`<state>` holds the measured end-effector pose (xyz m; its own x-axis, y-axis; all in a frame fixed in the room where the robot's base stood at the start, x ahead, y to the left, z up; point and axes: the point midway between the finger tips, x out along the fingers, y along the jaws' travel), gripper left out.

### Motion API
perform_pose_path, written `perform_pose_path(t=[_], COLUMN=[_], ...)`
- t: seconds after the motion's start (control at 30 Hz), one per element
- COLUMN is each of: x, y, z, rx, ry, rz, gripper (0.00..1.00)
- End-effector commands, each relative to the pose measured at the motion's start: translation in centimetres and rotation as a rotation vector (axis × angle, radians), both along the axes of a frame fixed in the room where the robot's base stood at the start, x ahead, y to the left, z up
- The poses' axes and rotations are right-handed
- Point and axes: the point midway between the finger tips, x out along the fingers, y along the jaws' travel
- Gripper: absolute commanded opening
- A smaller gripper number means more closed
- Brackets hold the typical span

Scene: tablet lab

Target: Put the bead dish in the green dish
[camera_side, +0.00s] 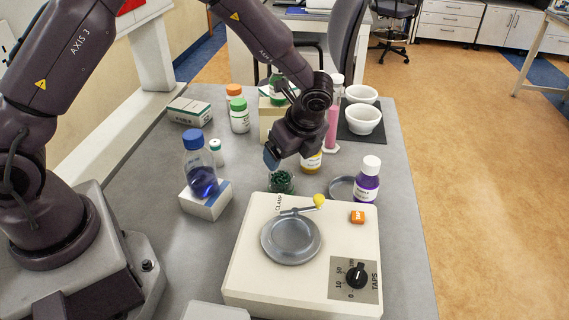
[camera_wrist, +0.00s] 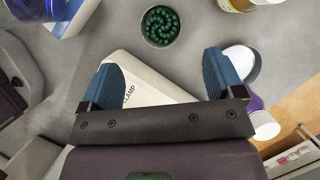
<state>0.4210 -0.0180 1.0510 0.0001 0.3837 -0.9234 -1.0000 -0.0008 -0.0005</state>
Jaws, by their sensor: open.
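The bead dish (camera_side: 281,184), a small round clear dish full of dark green beads, stands on the grey table behind the clamp machine. It also shows in the wrist view (camera_wrist: 160,25) at the top middle. I see no plainly green dish apart from this one. Another shallow dish (camera_side: 341,187) lies beside the purple bottle and shows partly behind a finger in the wrist view (camera_wrist: 247,63). My gripper (camera_side: 271,160) is open and empty, above and apart from the bead dish; its blue fingers (camera_wrist: 162,70) are spread.
The cream clamp machine (camera_side: 245,270) has a yellow-tipped arm and black knob. A purple bottle (camera_side: 367,181), an amber bottle (camera_side: 311,163), and a blue-capped flask (camera_side: 200,170) on a white block (camera_side: 207,204) surround the bead dish. White bowls (camera_side: 363,121) stand at the back right.

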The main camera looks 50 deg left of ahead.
Motion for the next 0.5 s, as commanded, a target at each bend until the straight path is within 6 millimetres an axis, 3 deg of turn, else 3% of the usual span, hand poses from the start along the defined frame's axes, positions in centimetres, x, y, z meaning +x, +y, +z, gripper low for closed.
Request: perform_pose_path(t=[0.1, 0.37, 0.5], x=[0.0, -0.1, -1.0], y=[-0.6, -0.8, -0.2], z=[1.4, 2.4, 5.6], rx=[-0.001, -0.002, -0.020], ry=[-0.002, -0.008, -0.080], rz=[0.000, 0.010, 0.112], gripper=[0.87, 0.87, 0.87])
